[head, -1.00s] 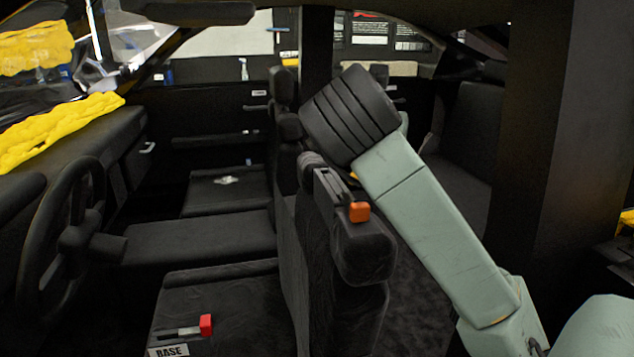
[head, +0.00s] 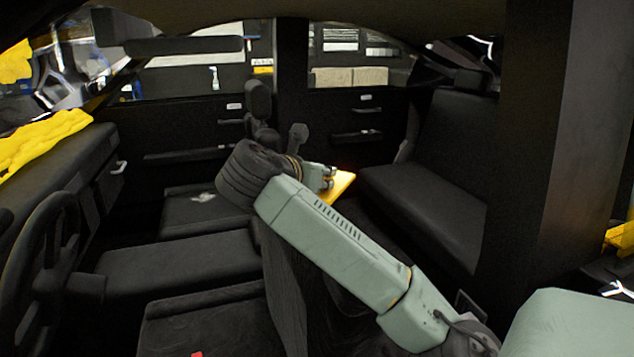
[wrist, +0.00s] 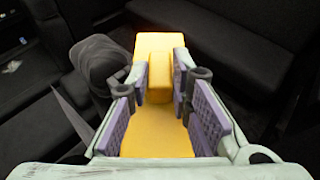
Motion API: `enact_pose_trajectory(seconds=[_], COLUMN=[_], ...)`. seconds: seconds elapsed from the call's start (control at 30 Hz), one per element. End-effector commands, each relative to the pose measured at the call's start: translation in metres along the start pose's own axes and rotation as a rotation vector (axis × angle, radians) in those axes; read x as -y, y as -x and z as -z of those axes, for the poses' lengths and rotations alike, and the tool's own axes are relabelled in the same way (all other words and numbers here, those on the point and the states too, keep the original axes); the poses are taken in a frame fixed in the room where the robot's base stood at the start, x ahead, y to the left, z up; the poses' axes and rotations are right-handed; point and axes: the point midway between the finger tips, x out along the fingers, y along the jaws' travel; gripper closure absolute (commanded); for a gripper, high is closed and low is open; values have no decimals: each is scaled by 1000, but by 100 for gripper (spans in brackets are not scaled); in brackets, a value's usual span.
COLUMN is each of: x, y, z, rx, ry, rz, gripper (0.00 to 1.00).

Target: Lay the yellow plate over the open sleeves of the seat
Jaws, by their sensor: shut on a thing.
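The yellow plate (head: 343,185) shows at the end of my arm in the head view, behind the front seats. In the wrist view the yellow plate (wrist: 155,142) lies under my gripper (wrist: 160,82), with a raised yellow block on it between the purple finger pads. My gripper (head: 325,178) is shut on it and holds it in the air. The near front seat's back (head: 285,285) is mostly behind my arm. I cannot make out the open sleeves in either view. A dark rounded headrest-like part (wrist: 103,65) is left of the plate in the wrist view.
The rear bench seat (head: 425,200) is to the right, with open space between it and the front seats. The steering wheel (head: 45,265) is at left, and a dark pillar (head: 545,150) stands at right. Yellow cloth (head: 40,140) lies on the dashboard.

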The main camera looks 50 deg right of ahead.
Motion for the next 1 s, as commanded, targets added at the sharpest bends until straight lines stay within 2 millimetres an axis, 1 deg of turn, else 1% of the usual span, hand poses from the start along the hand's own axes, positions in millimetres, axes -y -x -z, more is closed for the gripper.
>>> enact_pose_trajectory(seconds=[0.07, 0.17, 0.43, 0.77, 0.8, 1.0], x=[-7, -8, -8, -8, -8, -8], y=[-2, -5, -17, -18, -18, -18], z=[-1, 2, 31, 35, 34, 34], rx=[-1, 0, -3, 0, -1, -1], ry=[1, 1, 0, 0, 0, 0], rz=[0, 1, 0, 0, 0, 0], gripper=[100, 100, 100, 100, 79, 65])
